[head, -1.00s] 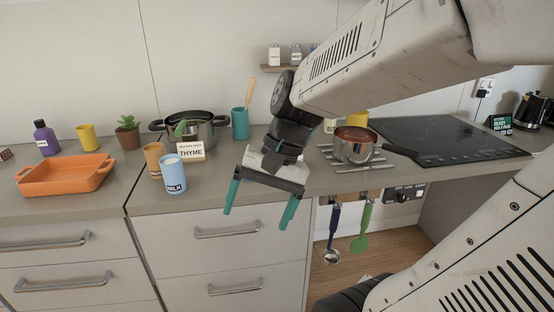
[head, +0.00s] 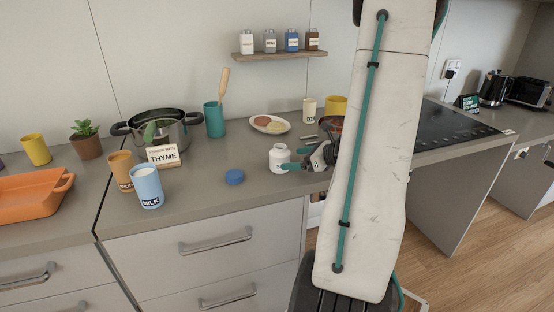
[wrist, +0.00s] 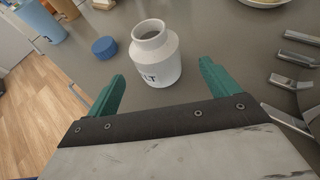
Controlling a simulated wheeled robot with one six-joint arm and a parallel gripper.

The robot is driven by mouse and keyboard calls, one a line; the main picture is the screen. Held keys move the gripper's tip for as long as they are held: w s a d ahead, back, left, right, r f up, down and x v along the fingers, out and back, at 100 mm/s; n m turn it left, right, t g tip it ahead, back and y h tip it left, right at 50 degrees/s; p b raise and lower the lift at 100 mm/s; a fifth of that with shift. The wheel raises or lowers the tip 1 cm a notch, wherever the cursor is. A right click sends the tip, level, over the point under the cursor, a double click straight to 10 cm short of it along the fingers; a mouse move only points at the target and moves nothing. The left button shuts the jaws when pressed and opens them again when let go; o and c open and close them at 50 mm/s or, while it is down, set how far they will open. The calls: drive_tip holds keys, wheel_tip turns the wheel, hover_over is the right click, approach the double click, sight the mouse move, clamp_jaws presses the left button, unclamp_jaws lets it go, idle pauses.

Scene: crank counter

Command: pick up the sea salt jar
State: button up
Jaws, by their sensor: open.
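A white jar (head: 279,157) stands upright and uncapped on the counter, near its front edge. In the wrist view the jar (wrist: 155,50) shows the letters "LT" on its side, the rest of the label being cut from sight. A blue lid (head: 234,177) lies flat on the counter left of it and also shows in the wrist view (wrist: 104,47). My gripper (head: 298,158) is open and empty, low at the jar's right side in the head view. In the wrist view the jar stands just ahead of and partly between the spread teal fingertips (wrist: 162,75); I see no contact.
A milk cup (head: 148,188), a thyme card (head: 162,155) and a pot (head: 160,130) stand to the left. A plate (head: 269,124) lies behind the jar. Several labelled jars sit on the wall shelf (head: 280,56). My arm hides part of the hob side.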

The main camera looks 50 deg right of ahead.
sight(288, 157)
drive_tip(key=x, duration=0.6)
drive_tip(key=shift+w+a+r, duration=0.2)
drive_tip(key=shift+a+r, duration=0.05)
drive_tip(key=c, duration=1.2)
